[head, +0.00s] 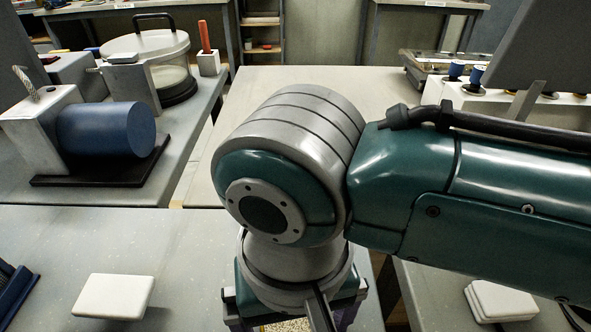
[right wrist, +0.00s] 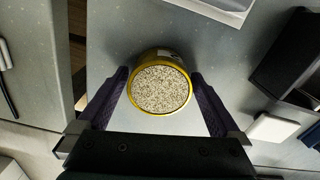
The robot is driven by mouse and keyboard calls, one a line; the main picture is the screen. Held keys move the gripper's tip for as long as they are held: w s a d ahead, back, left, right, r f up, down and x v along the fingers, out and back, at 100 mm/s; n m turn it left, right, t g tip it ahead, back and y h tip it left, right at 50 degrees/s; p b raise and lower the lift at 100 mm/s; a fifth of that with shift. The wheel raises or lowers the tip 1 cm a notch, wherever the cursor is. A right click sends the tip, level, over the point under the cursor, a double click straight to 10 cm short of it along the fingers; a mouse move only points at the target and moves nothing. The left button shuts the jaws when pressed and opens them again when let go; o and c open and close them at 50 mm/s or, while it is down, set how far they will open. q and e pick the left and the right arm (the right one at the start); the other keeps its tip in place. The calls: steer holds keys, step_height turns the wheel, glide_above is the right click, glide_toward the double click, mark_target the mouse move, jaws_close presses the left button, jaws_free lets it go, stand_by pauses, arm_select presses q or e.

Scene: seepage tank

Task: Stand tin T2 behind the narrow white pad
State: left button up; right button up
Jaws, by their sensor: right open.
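A round tin (right wrist: 160,92) with a yellow rim and speckled grainy contents stands on the grey bench in the right wrist view; its label is not legible. My right gripper (right wrist: 160,78) is open, with one dark finger on each side of the tin. In the head view my right arm hides most of the tin; a speckled patch (head: 288,325) of it shows at the bottom edge. A white pad (head: 113,296) lies flat on the near bench at left; a white pad also shows in the right wrist view (right wrist: 273,127). My left gripper is not in view.
A blue cylinder (head: 105,130) on a black base stands at the back left. A dark blue object (head: 14,290) is left of the white pad. Stacked white pads (head: 500,300) lie at far right. Bench gaps run behind and right of the arm.

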mark_target(294, 325)
step_height(294, 325, up, 11)
steer(key=p, duration=0.2)
steer(key=shift+p, duration=0.4)
steer(key=s+d+f+t, duration=0.1)
steer(key=s+d, duration=0.3)
steer(key=d, duration=0.5)
steer(key=s+d+f+t, duration=0.2)
steer(key=s+d, duration=0.3)
steer(key=d, duration=0.4)
steer(key=shift+d+t, duration=0.2)
steer(key=shift+t, duration=0.1)
steer(key=shift+s, duration=0.1)
